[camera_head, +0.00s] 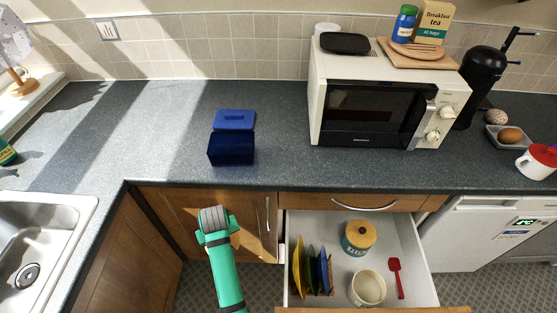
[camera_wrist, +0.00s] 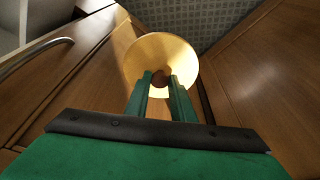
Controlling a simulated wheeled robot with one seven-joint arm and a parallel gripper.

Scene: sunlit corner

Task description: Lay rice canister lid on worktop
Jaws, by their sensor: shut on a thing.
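My gripper (camera_wrist: 160,80) is shut on the knob of a round, pale wooden lid (camera_wrist: 158,50) in the wrist view. In the head view my green arm reaches up in front of the cabinet doors, below the worktop's front edge, and hides nearly all of the lid. An open cream canister (camera_head: 367,288) without a lid stands in the open drawer; its label cannot be read. The dark grey worktop (camera_head: 165,140) has a wide bare stretch left of the microwave.
An open blue box (camera_head: 231,150) and its blue lid (camera_head: 234,119) are on the worktop. The microwave (camera_head: 375,105) stands right of them, the sink (camera_head: 40,235) at left. The open drawer (camera_head: 415,255) holds upright plates, a teal wooden-lidded canister (camera_head: 358,238) and a red utensil (camera_head: 396,277).

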